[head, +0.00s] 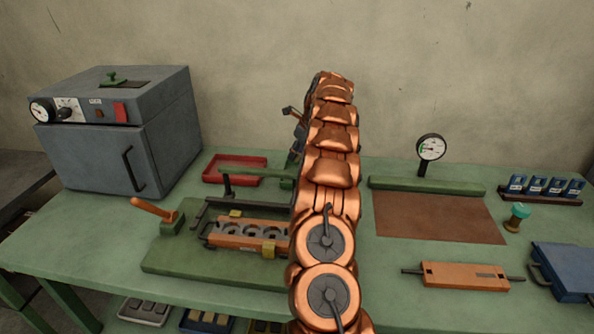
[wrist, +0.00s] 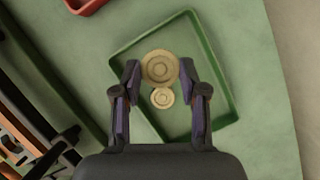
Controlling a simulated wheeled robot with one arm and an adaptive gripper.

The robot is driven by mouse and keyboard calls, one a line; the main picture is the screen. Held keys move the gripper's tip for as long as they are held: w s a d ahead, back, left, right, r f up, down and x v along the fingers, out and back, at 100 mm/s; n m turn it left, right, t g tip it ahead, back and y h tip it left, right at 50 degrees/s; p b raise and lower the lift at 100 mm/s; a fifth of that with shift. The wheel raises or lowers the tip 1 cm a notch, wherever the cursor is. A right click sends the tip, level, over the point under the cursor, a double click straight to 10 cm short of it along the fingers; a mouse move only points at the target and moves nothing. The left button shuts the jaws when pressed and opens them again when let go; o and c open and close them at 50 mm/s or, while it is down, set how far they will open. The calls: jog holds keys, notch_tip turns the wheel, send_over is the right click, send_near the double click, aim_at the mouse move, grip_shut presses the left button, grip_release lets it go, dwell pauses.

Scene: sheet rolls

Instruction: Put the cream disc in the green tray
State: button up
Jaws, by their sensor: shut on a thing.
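In the wrist view my gripper (wrist: 160,70) has its two fingers closed on the sides of a round cream disc (wrist: 160,66) with ring marks. The green tray (wrist: 215,62) lies below, and the held disc appears over its inside. A second, smaller-looking cream disc (wrist: 162,97) shows between the fingers, apparently lying on the tray floor. The height of the held disc above the tray is hard to tell. In the head view my arm hides the held disc and most or all of the green tray.
A red tray (head: 236,163) stands left of my arm, near the grey oven (head: 120,130). A fixture with an orange block (head: 235,233) sits on a green base in front.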

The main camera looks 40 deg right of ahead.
jog(key=shift+f+p, duration=0.5)
jog(key=shift+f, duration=3.2)
jog(key=o, duration=1)
jog(key=shift+f, duration=0.15)
jog(key=b+v, duration=0.1)
jog(key=v, duration=1.1)
